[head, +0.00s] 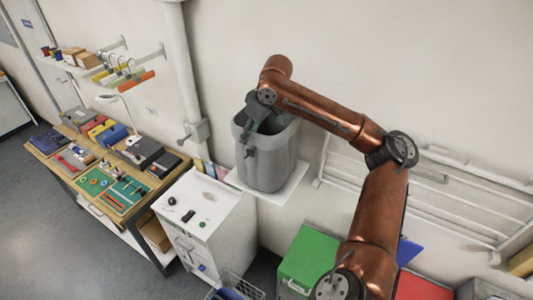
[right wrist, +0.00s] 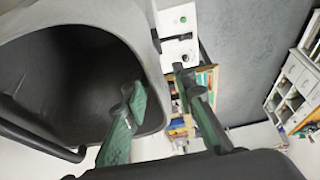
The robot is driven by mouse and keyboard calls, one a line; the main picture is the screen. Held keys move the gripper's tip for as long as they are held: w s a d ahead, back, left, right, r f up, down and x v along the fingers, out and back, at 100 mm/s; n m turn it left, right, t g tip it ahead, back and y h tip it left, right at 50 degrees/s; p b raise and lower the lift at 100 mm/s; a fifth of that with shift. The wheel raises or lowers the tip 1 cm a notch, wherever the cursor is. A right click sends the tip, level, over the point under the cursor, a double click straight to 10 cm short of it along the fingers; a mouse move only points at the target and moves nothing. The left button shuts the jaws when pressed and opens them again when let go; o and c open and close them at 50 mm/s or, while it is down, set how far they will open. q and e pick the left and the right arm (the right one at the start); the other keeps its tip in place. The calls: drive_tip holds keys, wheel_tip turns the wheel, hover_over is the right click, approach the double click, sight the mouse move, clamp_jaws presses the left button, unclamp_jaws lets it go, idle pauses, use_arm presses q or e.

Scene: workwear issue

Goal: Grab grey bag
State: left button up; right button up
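The grey bag (head: 272,165) stands upright and open-topped on a small white wall shelf (head: 283,195) in the head view. In the right wrist view its dark opening (right wrist: 70,75) and pale rim fill the left side. My right gripper (head: 252,124) is at the left part of the bag's rim, reaching down from above. In the right wrist view the gripper (right wrist: 160,88) has its green-padded fingers apart. One finger is over the opening and the other is outside the bag, with the rim between them. Contact with the wall cannot be told. My left gripper is not in view.
A white cabinet (head: 212,226) with small items stands left of the bag. Further left is a workbench (head: 64,172) with trays and tools. A wall rack (head: 455,195) is at the right. Green (head: 308,258) and red (head: 420,287) bins stand below.

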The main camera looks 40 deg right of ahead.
drive_tip(key=p+x, duration=0.2)
drive_tip(key=x, duration=0.3)
drive_tip(key=shift+f, duration=0.1)
drive_tip(key=shift+c, duration=0.2)
drive_tip(key=shift+d, duration=0.1)
clamp_jaws()
idle(0.5)
